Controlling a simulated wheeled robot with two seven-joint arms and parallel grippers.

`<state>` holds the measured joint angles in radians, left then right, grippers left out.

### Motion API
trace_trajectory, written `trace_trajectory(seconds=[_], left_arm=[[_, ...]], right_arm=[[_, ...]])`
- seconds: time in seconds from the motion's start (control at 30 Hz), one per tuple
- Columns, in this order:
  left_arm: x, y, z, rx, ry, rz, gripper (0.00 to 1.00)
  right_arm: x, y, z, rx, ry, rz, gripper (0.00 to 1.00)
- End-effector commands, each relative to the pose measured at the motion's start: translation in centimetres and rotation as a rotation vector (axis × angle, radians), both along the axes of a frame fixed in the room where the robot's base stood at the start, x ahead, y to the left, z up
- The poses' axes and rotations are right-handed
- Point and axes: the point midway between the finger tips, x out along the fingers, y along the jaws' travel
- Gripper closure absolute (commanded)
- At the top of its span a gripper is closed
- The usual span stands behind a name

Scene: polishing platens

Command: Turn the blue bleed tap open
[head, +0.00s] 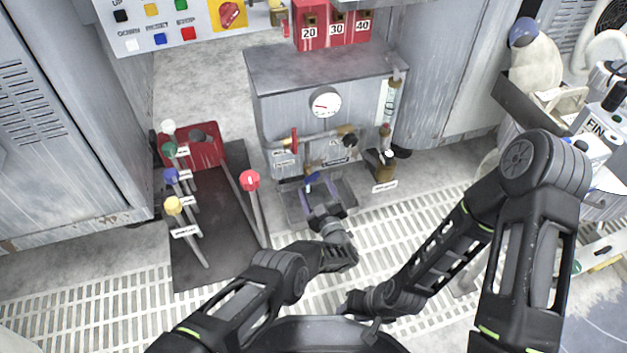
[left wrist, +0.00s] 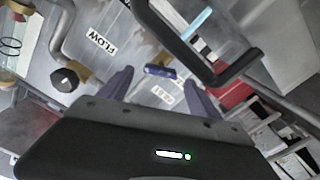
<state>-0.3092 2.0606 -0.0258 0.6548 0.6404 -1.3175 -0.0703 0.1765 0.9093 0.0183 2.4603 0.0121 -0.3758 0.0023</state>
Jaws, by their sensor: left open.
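The blue bleed tap (head: 311,179) is a small blue handle low on the front of the grey cabinet, above a shallow drip tray (head: 345,190). My left gripper (head: 318,198) is just in front of it, reaching in from below. In the left wrist view the blue tap (left wrist: 160,70) shows between and slightly beyond the two open fingertips (left wrist: 157,80). It looks clear of both fingers, though contact cannot be judged exactly. My right gripper (head: 360,303) is low in the head view, dark and partly hidden, well away from the tap; its jaws cannot be made out.
A red-handled valve (head: 294,140) and a black knob (head: 350,139) sit on the pipework above the tap. A FLOW label (left wrist: 101,43) is near the black knob (left wrist: 64,79). Several coloured levers and a red-knobbed lever (head: 250,181) stand at left. Grating floor is clear.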

Motion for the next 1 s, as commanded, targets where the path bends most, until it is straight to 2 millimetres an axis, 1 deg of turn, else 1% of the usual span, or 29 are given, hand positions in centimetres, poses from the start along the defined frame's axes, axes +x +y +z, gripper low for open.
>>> trace_trajectory(seconds=[0.03,0.1,0.2,0.3,0.4,0.67,0.7,0.77,0.9,1.0], left_arm=[[-0.9,-0.4,0.3,0.001,0.003,-0.002,0.27],[-2.1,-0.8,0.3,0.000,0.003,-0.004,0.27],[-3.4,-1.5,0.2,0.002,0.001,-0.009,0.27],[-4.2,-1.6,0.1,0.001,0.001,-0.006,0.27],[-4.5,-1.6,0.0,0.000,-0.001,-0.003,0.27],[-4.5,-1.5,0.0,-0.001,0.000,0.000,0.27],[-4.5,-1.3,0.0,-0.001,0.000,0.002,0.27],[-3.9,-1.0,0.7,-0.006,-0.008,0.012,0.27],[-1.4,1.1,4.1,-0.028,-0.028,0.055,0.27],[0.2,2.6,6.1,-0.040,0.013,0.047,0.27]], right_arm=[[-0.1,0.0,0.7,-0.001,0.001,0.000,0.64],[-0.2,0.0,1.1,-0.002,0.001,0.001,0.64],[-0.2,0.0,1.2,-0.002,0.001,0.001,0.64],[-0.2,0.0,1.3,-0.003,0.001,0.001,0.64],[-0.2,0.0,1.3,-0.003,0.001,0.001,0.64],[-0.2,0.1,1.3,-0.003,0.001,0.001,0.64],[-0.2,0.1,1.3,-0.003,0.001,0.001,0.64],[-0.3,0.1,1.4,-0.003,0.002,0.002,0.64],[-0.3,0.1,1.7,-0.003,0.003,0.003,0.64],[-0.4,0.1,2.0,-0.003,0.003,0.004,0.64]])
